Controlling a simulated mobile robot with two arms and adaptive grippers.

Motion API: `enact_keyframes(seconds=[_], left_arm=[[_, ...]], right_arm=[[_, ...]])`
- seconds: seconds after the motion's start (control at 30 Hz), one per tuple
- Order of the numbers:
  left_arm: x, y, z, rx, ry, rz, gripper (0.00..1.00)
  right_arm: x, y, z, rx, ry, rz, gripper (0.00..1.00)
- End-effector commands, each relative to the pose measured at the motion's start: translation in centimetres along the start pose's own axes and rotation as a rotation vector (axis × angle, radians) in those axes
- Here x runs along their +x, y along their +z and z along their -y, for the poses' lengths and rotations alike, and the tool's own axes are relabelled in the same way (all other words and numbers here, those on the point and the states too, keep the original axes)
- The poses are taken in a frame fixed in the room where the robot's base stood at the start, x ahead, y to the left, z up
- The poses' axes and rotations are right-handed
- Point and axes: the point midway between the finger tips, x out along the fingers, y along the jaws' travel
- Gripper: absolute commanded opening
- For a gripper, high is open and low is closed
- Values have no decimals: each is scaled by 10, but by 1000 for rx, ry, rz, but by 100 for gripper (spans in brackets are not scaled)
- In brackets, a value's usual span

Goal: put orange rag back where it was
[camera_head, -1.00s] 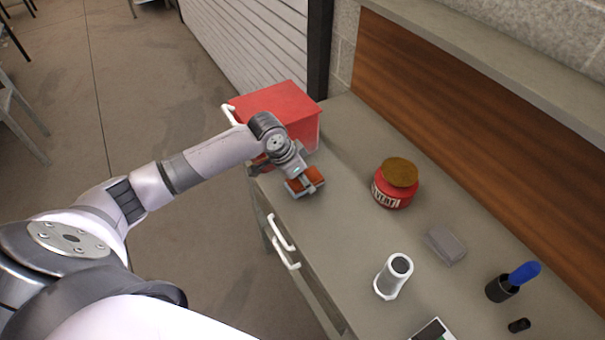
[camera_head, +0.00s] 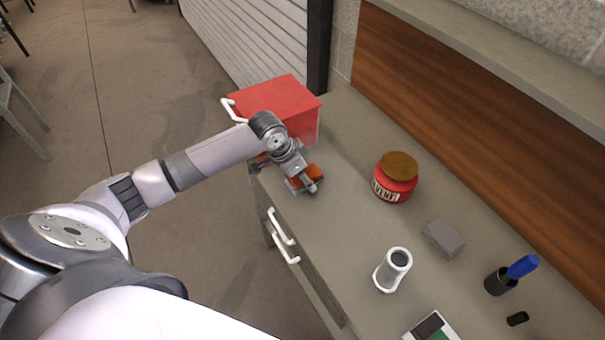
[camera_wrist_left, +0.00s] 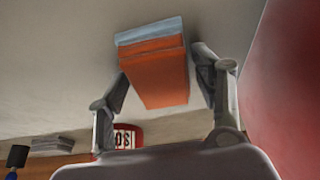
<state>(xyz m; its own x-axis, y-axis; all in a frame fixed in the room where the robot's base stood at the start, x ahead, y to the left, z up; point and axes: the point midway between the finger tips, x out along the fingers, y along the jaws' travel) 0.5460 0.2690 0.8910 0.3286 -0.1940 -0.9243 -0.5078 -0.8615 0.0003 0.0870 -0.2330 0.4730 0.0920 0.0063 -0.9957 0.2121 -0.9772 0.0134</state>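The orange rag (camera_head: 302,178) is a small folded block near the counter's far left end, in front of the red box. In the left wrist view the orange rag (camera_wrist_left: 160,80) sits between the fingers, with a blue layer (camera_wrist_left: 150,30) along its far side. My left gripper (camera_head: 305,185) reaches down over the rag, one finger on each side. In the wrist view my left gripper (camera_wrist_left: 162,75) has its fingers spread, with a narrow gap beside the rag on the right. Contact on the left side is unclear. My right gripper is out of view.
A red box (camera_head: 280,105) stands just behind the left gripper. A red jar (camera_head: 396,180), a grey block (camera_head: 444,238), a white cylinder (camera_head: 393,270) and a blue-handled item in a black cup (camera_head: 505,278) stand to the right. The counter (camera_head: 345,235) between rag and jar is clear.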

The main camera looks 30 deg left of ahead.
Motion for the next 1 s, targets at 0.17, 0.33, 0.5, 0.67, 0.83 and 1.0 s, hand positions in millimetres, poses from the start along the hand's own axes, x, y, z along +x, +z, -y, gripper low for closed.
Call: enact_keyframes(seconds=[0.17,0.33,0.5,0.67,0.83,1.0], left_arm=[[0,0,0,0,-1,1,68],[0,0,1,0,-1,0,68],[-2,-1,1,0,-2,-3,68],[-30,-3,2,2,-5,-4,68],[-72,-1,-2,3,-6,-4,68],[-115,-1,-3,2,-6,-3,68]], right_arm=[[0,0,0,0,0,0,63],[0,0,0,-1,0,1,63],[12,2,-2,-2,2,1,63],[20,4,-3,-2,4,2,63],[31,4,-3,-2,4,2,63],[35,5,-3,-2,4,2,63]])
